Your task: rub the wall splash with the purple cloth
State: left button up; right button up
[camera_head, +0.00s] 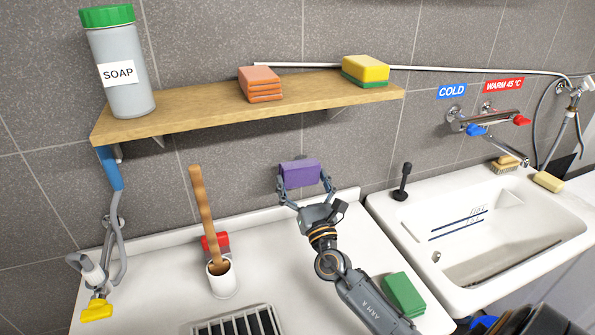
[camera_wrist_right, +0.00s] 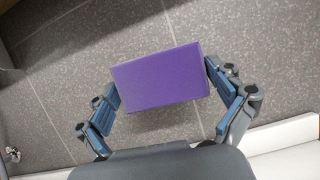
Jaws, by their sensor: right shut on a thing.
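The purple cloth (camera_head: 300,173) is a folded block held between the fingers of my right gripper (camera_head: 302,190), in front of the grey tiled wall below the shelf. In the right wrist view the cloth (camera_wrist_right: 160,80) sits between both blue-grey fingers of the right gripper (camera_wrist_right: 165,88), with tiles behind it. I cannot tell whether the cloth touches the wall. No splash shows on the visible wall; it may be hidden behind the cloth or gripper. My left gripper is not in view.
A wooden shelf (camera_head: 200,118) above holds a soap bottle (camera_head: 122,75), folded orange cloths (camera_head: 261,84) and a yellow-green sponge (camera_head: 366,70). On the counter are a white cup (camera_head: 222,280) with a wooden handle and a green cloth (camera_head: 403,294). A sink (camera_head: 480,240) is right.

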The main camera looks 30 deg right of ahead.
jog(key=shift+s+a, duration=0.1)
jog(key=shift+s, duration=0.35)
jog(key=shift+s+a, duration=0.2)
jog(key=shift+s, duration=0.6)
jog(key=shift+s+a, duration=0.15)
jog(key=shift+s, duration=0.6)
jog(key=shift+w, duration=0.2)
jog(key=shift+w+d+f+b, duration=0.1)
jog(key=shift+w+d+b, duration=0.2)
jog(key=shift+w, duration=0.7)
jog(key=shift+w+d+r+b, duration=0.15)
jog(key=shift+w+b, duration=0.3)
jog(key=shift+w, duration=0.5)
jog(key=shift+w+d+f+b, duration=0.15)
jog(key=shift+w+d+b, duration=0.2)
jog(key=shift+w, duration=0.65)
jog(key=shift+w+d+b, duration=0.25)
jog(key=shift+w+b, duration=0.2)
jog(key=shift+w, duration=0.7)
